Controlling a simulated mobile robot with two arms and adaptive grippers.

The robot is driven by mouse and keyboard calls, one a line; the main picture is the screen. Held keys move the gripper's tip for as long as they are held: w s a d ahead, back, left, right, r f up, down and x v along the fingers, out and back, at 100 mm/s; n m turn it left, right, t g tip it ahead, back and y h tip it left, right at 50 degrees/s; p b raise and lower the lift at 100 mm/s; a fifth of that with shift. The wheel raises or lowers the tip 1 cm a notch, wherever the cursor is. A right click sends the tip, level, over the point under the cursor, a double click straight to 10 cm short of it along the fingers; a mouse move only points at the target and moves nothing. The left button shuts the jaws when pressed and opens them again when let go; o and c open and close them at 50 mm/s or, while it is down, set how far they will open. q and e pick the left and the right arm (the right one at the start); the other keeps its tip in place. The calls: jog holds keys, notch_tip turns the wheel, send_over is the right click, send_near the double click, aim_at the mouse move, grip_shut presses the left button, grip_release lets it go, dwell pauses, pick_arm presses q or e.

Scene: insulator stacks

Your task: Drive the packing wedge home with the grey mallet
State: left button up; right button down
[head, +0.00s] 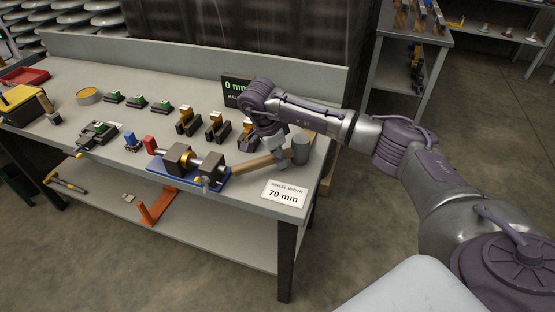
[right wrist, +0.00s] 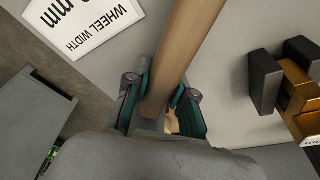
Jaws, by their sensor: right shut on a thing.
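In the right wrist view the handle (right wrist: 185,45) runs between the teal-lined fingers (right wrist: 161,92); the mallet head is not clear there. A blue-based fixture (head: 210,184) with dark blocks and a gold wheel stands left of the handle's end. I cannot clearly pick out the packing wedge. My left gripper is out of view.
A white "wheel width 70 mm" card (head: 284,194) lies at the bench's front edge. Gold-and-black stands (head: 216,128) and a dark display (head: 235,92) stand behind. The bench's rear middle is mostly clear.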

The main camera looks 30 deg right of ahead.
jog(key=shift+w+d+b, duration=1.15)
jog(key=shift+w+d, duration=0.5)
jog(key=shift+d, duration=0.25)
jog(key=shift+w+d, duration=0.15)
jog(key=shift+d, duration=0.1)
dwell(1.5)
jog(key=shift+a+r, duration=0.1)
jog(key=shift+s+a+p, duration=0.35)
jog(key=shift+p, duration=0.2)
jog(key=shift+s+a+p, duration=0.45)
jog(key=shift+s+a, duration=0.2)
jog(key=shift+a, duration=0.1)
jog(key=d+p+v, duration=0.2)
jog(key=p+v, duration=0.3)
jog(key=v, duration=0.2)
jog(key=shift+a+r, duration=0.15)
jog(key=shift+r, duration=0.4)
